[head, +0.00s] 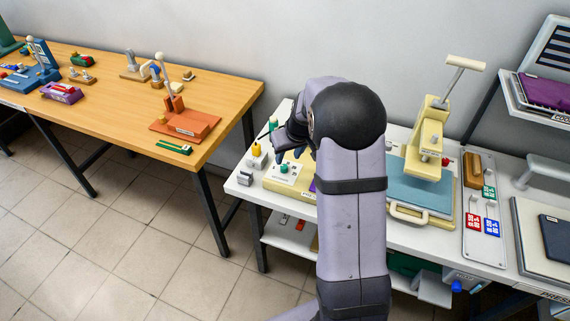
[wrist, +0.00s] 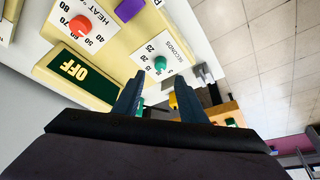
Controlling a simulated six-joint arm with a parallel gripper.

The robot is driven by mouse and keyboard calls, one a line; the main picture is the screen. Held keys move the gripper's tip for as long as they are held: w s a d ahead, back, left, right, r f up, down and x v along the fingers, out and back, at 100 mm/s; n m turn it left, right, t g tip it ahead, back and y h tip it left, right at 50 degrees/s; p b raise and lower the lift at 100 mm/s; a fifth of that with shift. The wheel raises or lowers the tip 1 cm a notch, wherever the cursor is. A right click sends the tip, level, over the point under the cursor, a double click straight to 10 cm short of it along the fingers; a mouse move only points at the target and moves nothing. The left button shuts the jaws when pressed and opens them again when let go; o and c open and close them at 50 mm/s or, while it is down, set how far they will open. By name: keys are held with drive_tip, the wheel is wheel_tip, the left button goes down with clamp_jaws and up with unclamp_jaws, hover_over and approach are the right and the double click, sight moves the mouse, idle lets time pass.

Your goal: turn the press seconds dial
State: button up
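The seconds dial is a small teal knob (wrist: 160,63) on a white plate marked SECONDS (wrist: 158,48), on the cream control panel of the press. It also shows in the head view (head: 285,169), in front of my arm's end. My gripper (wrist: 160,82) is open, with its two dark blue fingers spread and nothing visibly held. In the wrist view the knob lies just past the fingertips, between their lines; I cannot tell how far below them it is. In the head view the arm hides much of the gripper.
A red knob (wrist: 80,26) on the HEAT dial and a dark green OFF display (wrist: 78,72) sit on the same panel. The press (head: 428,150) with its blue pad stands to the right. Small yellow-and-white (head: 257,156) and grey (head: 244,177) items lie left of the panel.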

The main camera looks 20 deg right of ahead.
sight(284, 166)
drive_tip(key=shift+f, duration=0.1)
drive_tip(key=shift+p+x, duration=1.1)
drive_tip(key=shift+x, duration=2.45)
clamp_jaws()
